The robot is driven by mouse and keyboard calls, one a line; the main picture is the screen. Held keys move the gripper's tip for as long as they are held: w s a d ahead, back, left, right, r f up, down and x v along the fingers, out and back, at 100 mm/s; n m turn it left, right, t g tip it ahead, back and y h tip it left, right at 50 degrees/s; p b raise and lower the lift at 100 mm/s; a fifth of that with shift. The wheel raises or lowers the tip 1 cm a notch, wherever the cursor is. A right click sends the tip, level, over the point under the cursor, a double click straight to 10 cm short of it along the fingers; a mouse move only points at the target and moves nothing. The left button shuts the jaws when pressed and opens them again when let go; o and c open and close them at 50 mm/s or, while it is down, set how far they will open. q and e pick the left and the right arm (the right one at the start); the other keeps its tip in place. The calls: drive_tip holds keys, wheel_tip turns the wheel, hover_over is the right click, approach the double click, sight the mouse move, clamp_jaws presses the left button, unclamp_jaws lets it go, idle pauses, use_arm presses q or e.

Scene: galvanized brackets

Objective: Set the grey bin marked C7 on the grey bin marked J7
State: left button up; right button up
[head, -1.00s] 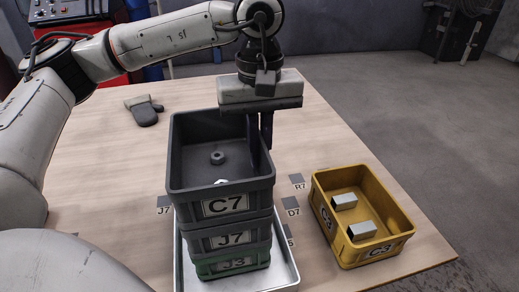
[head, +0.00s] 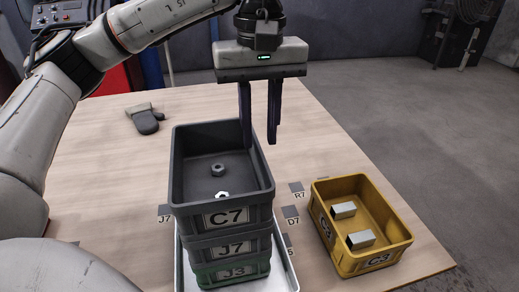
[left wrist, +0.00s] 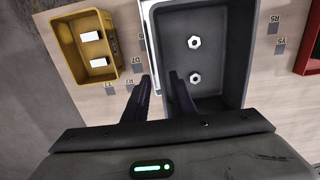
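The dark grey bin marked C7 (head: 222,217) sits upright on the grey bin marked J7 (head: 232,248), aligned with it as far as shows. Two nuts lie inside C7, which also shows from above in the left wrist view (left wrist: 233,101). J7 rests on a green bin marked J3 (head: 236,272). My left gripper (head: 259,142) is open and empty, with its fingers pointing down above the right wall of C7. In the left wrist view its fingers are apart, on either side of that wall in the picture. My right gripper is not in view.
The stack stands in a metal tray (head: 289,277). A yellow bin marked C3 (head: 340,256) with two metal pieces stands to the right. A mitt (head: 146,119) lies at the back left. A red bin (left wrist: 309,55) shows at the wrist view's edge. Marked squares dot the table.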

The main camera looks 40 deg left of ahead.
use_arm(q)
wheel_tip(320, 180, up, 6)
drive_tip(key=shift+f+p, duration=0.25)
drive_tip(key=shift+p, duration=0.4)
drive_tip(key=shift+o, duration=0.4)
